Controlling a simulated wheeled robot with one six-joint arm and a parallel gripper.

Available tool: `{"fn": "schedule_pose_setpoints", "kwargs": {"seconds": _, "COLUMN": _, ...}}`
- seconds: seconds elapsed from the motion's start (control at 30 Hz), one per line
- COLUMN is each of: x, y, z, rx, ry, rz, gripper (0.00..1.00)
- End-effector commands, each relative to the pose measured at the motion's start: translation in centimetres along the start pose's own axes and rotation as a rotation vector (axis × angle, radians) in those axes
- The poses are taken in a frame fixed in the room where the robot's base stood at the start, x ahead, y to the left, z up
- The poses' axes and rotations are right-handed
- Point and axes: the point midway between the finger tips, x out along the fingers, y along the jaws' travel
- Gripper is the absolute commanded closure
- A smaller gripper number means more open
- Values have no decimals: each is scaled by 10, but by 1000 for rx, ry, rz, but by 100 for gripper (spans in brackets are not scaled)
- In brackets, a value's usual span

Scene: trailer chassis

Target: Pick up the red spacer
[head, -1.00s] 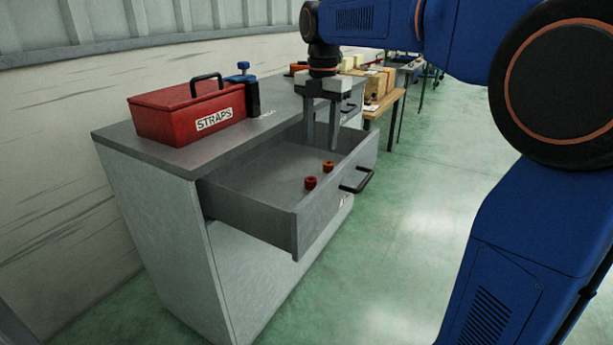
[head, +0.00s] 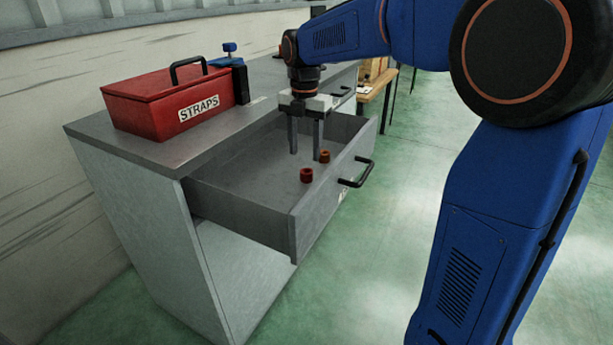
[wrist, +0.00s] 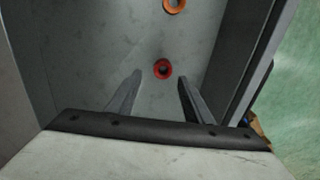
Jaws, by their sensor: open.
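The red spacer (head: 306,175) is a small ring lying on the floor of the open drawer (head: 240,180). In the wrist view the red spacer (wrist: 162,69) shows its dark centre hole, just beyond the fingertips and between their lines. My gripper (head: 306,156) points down into the drawer, open and empty, behind the red spacer in the head view. The gripper also shows in the wrist view (wrist: 160,78), its two fingers spread apart.
An orange spacer (head: 324,157) lies in the drawer close to the red one. The drawer walls and black handle (head: 358,173) are near. A red STRAPS box (head: 168,100) and a blue-topped clamp-like item (head: 236,75) stand on the cabinet top.

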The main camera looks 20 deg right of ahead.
Motion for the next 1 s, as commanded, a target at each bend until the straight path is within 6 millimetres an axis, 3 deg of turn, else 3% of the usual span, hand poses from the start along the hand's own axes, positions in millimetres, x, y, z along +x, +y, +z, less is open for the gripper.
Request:
{"fn": "schedule_pose_setpoints", "kwargs": {"seconds": 0.33, "x": 26, "y": -2, "z": 0, "rx": 1, "ry": 1, "rz": -2, "gripper": 54}}
{"fn": "schedule_pose_setpoints", "kwargs": {"seconds": 0.63, "x": 63, "y": -6, "z": -1, "rx": 0, "ry": 1, "rz": -1, "gripper": 54}}
{"fn": "schedule_pose_setpoints", "kwargs": {"seconds": 0.97, "x": 70, "y": -6, "z": -1, "rx": 0, "ry": 0, "rz": 0, "gripper": 54}}
{"fn": "schedule_pose_setpoints", "kwargs": {"seconds": 1.0, "x": 70, "y": -6, "z": -1, "rx": 0, "ry": 0, "rz": 0, "gripper": 61}}
